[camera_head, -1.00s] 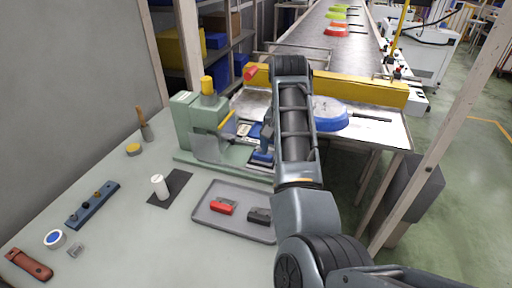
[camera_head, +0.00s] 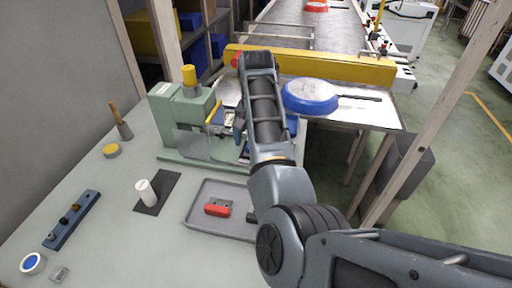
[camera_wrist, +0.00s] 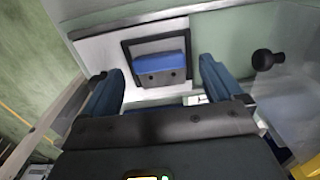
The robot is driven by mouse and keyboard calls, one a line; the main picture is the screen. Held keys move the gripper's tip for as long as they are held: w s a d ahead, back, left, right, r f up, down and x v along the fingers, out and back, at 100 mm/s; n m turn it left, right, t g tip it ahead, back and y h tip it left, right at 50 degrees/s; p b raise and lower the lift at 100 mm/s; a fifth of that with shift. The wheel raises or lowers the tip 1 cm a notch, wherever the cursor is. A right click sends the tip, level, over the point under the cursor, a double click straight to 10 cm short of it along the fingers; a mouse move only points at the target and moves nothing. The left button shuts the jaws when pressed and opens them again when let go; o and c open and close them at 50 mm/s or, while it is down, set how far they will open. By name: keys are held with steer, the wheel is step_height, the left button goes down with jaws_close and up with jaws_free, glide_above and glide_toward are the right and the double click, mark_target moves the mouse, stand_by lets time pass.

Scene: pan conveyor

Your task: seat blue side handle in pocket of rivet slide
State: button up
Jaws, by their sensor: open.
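In the wrist view the blue side handle (camera_wrist: 161,66), with a dark lower part and two small holes, lies inside the black-edged pocket (camera_wrist: 127,46) on the pale plate of the rivet slide (camera_wrist: 97,54). It looks within the frame, but its exact depth cannot be told. My gripper (camera_wrist: 160,66) is open, its two blue fingers apart on the left and right of the handle, with no visible contact. The green rivet press (camera_head: 166,118) stands just left of the arm.
A grey tray (camera_head: 196,221) with a red handle (camera_head: 218,207) and a dark piece (camera_head: 252,215) lies in front of the press. A blue pan (camera_head: 311,96) sits behind the arm, before a yellow barrier (camera_head: 340,67). A dark knob (camera_wrist: 264,60) is right of my fingers.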

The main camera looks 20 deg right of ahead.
steer(key=shift+f, duration=0.4)
steer(key=shift+c, duration=0.2)
steer(key=c, duration=1.2)
steer(key=shift+r, duration=0.15)
